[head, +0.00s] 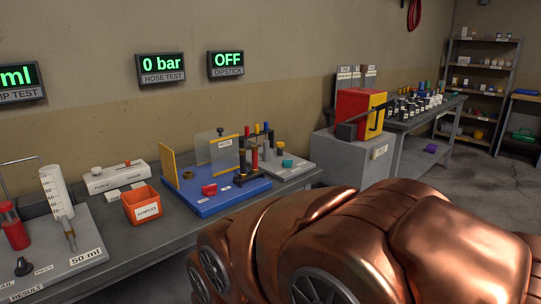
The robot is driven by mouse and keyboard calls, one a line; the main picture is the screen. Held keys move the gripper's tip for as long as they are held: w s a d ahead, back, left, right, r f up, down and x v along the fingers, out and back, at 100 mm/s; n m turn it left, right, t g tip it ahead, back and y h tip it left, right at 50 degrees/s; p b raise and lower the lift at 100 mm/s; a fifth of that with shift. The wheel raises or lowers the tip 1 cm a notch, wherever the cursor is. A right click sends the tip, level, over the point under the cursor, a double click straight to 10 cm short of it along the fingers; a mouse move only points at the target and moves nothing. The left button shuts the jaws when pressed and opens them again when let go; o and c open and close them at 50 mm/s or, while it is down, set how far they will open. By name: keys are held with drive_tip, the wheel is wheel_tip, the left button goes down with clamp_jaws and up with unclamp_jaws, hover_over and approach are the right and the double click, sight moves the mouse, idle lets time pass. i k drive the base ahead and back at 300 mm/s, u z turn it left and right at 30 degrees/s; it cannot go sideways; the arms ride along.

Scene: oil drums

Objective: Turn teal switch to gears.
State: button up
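A small teal switch (288,163) sits on a light grey panel (296,170) on the long workbench, just right of the blue board. It is small in the head view, and I cannot tell which way it points. White labels lie near it, too small to read, so I cannot make out a gears mark. My gripper is not in view. Large copper parts of my own body fill the lower right of the picture, with their upper edge a little below the panel.
A blue board (225,198) with a red knob (209,190), a clear sheet and a yellow plate stands left of the switch. Posts with colored tops rise behind it. An orange box (143,205) is farther left. A red and yellow box (358,112) stands right.

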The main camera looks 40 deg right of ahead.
sight(286, 163)
drive_tip(key=z, duration=0.35)
drive_tip(key=i, duration=0.75)
drive_tip(key=z, duration=0.55)
